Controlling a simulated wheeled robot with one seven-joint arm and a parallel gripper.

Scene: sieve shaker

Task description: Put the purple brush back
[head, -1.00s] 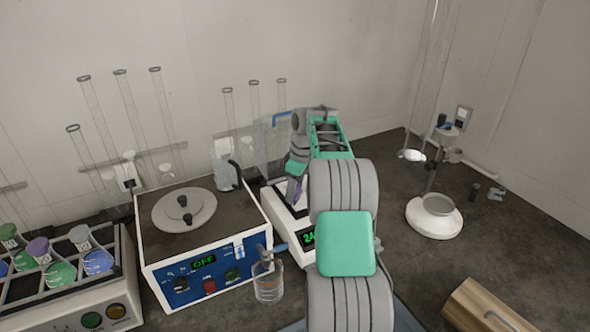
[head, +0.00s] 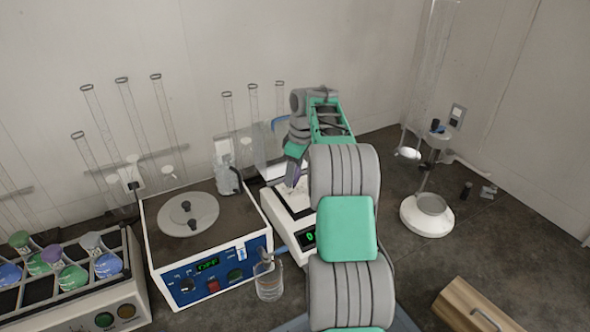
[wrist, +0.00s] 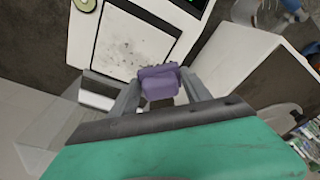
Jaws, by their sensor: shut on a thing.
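The purple brush (wrist: 160,82) is clamped between the fingers of my gripper (wrist: 158,98) in the wrist view. In the head view a sliver of the purple brush (head: 296,172) shows below my gripper (head: 297,160), mostly hidden by my arm. It is above the white balance (head: 281,201), whose pale pan shows dark specks in the wrist view (wrist: 132,50). I cannot tell whether the brush touches the pan. The balance's green display now reads like a zero, partly covered by my arm.
A rack of flasks (head: 75,290) is at far left. A wooden block (head: 470,308) and a white-based stand (head: 428,216) are on the right.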

